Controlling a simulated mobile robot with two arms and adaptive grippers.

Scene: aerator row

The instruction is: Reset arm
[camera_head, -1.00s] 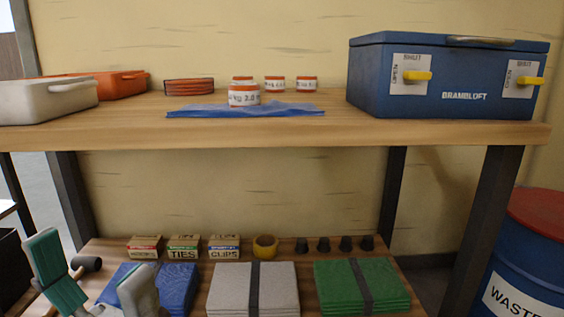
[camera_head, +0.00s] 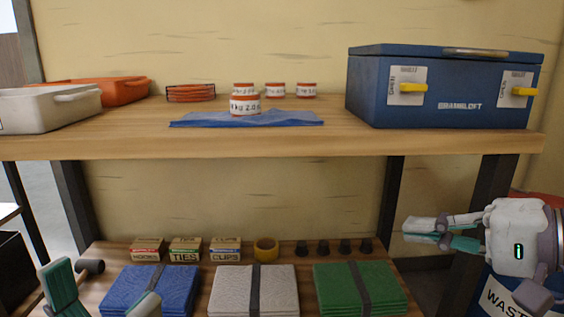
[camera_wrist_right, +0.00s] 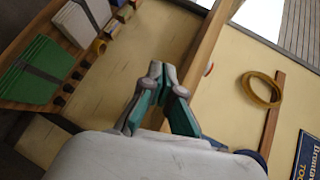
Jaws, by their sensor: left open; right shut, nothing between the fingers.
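My right gripper (camera_head: 432,232) has its arm coming in from the right in the head view, in front of the shelf's right leg and below the upper board. Its fingers are shut and empty, and the fingertips also meet in the right wrist view (camera_wrist_right: 156,68). My left gripper (camera_head: 100,298) is at the bottom left of the head view, open and empty. It is in front of the lower shelf near the blue folded cloth stack (camera_head: 150,287), and its lower part is cut off by the frame.
The lower shelf holds grey (camera_head: 228,290) and green stacks (camera_head: 335,288). A waste drum (camera_head: 495,295) stands right.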

